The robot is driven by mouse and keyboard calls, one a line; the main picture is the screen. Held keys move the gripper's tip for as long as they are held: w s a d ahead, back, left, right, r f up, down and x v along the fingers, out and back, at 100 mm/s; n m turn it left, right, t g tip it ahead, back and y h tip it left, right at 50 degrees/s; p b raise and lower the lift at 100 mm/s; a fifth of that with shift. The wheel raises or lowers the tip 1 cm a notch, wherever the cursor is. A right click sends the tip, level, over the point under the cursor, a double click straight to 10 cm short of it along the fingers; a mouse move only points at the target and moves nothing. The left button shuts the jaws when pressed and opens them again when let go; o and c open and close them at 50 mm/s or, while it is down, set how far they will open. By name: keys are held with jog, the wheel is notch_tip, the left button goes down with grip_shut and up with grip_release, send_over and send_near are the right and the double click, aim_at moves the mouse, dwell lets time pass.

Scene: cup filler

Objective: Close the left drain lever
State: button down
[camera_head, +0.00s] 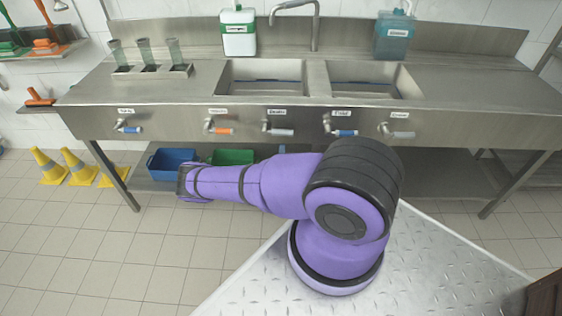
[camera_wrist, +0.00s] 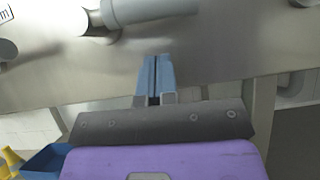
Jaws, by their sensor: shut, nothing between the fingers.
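Several levers line the front panel of the steel sink counter, all with handles pointing right. Two have grey handles: the left grey lever (camera_head: 282,132) below the left basin's right end, and the right grey lever (camera_head: 403,134). Their labels are too small to read surely. In the wrist view a grey lever handle (camera_wrist: 150,9) lies roughly level along the top, its valve body at its left. My gripper (camera_wrist: 155,60) is shut and empty, its blue fingertips just below that handle with a small apparent gap.
Other levers have blue (camera_head: 132,130), orange (camera_head: 224,131) and blue (camera_head: 345,133) handles. A blue crate (camera_head: 172,163) and a green crate (camera_head: 232,157) stand on the shelf below. Yellow cones (camera_head: 77,166) stand at left. The floor in front is clear.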

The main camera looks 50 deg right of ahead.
aim_at(283, 133)
jog(key=shift+w+d+r, duration=0.1)
jog(key=shift+r, duration=0.75)
jog(key=shift+w+d+r, duration=0.1)
jog(key=shift+r, duration=0.7)
